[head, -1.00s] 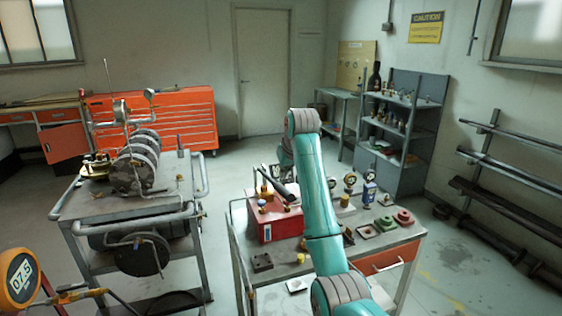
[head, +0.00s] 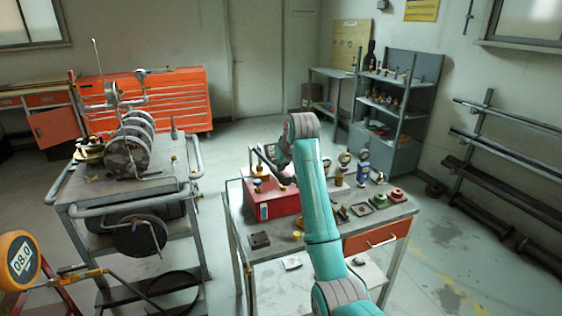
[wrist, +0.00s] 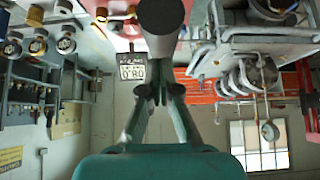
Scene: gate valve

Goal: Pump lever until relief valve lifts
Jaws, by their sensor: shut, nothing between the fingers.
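A red pump box (head: 268,208) sits on the near workbench, with small brass and blue-capped fittings (head: 257,186) on top. A dark lever (head: 267,164) slants above it, its upper end to the left; its other end is hidden near my wrist. In the wrist view, a dark round bar end, apparently the lever (wrist: 162,22), stands just beyond my gripper (wrist: 160,92). The fingers are together with nothing between them; I cannot tell whether they touch the bar. My arm hides the gripper in the head view. I cannot tell which fitting is the relief valve.
A grey cart (head: 75,205) with a valve assembly stands left. Gauges (head: 363,160) and flanges (head: 397,196) sit on the bench's right side. Floor between cart and bench is clear.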

